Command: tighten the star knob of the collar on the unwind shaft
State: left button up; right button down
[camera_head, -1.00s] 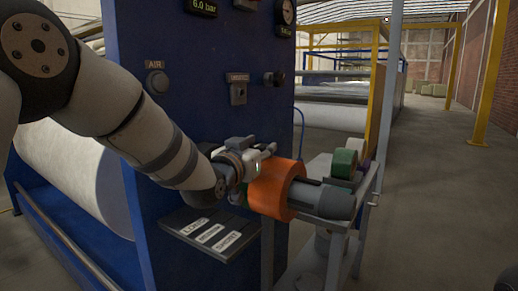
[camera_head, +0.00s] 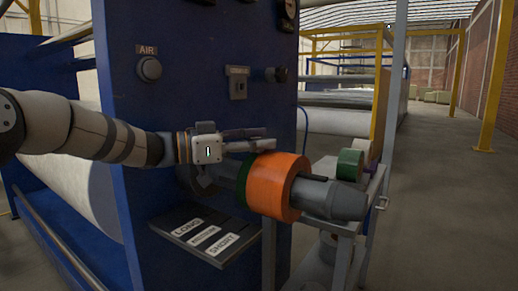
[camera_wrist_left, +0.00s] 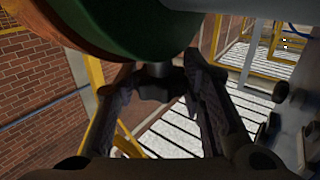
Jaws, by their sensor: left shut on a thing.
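The unwind shaft (camera_head: 346,200) sticks out of the blue machine panel, with an orange roll (camera_head: 283,186) around it and a green band (camera_head: 243,184) on the panel side. My left gripper (camera_head: 268,138) is level, above the shaft next to the orange roll. In the left wrist view its two fingers close on the dark star knob (camera_wrist_left: 152,86), whose short stem runs up beside the green and orange roll. The collar is not clear in either view. In the head view the knob is hidden by the fingers. My right gripper is not in view.
The blue panel (camera_head: 135,120) with the AIR button (camera_head: 149,69) stands right behind my left arm. A sloped plate with LONG and SHORT labels (camera_head: 207,236) lies below. A grey stand (camera_head: 345,240) with a green roll (camera_head: 350,163) is on the right. The right floor is open.

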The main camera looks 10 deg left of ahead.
aim_at(259, 138)
pick_arm(q)
jog(key=shift+f+m+g+h+b, duration=0.15)
jog(key=shift+m+g+h+b, duration=0.4)
jog(key=shift+m+g, duration=0.4)
jog(key=o, duration=1.1)
jog(key=shift+d, duration=0.1)
jog(key=shift+o, duration=0.2)
notch_tip(259, 138, up, 10)
jog(key=shift+r, duration=0.15)
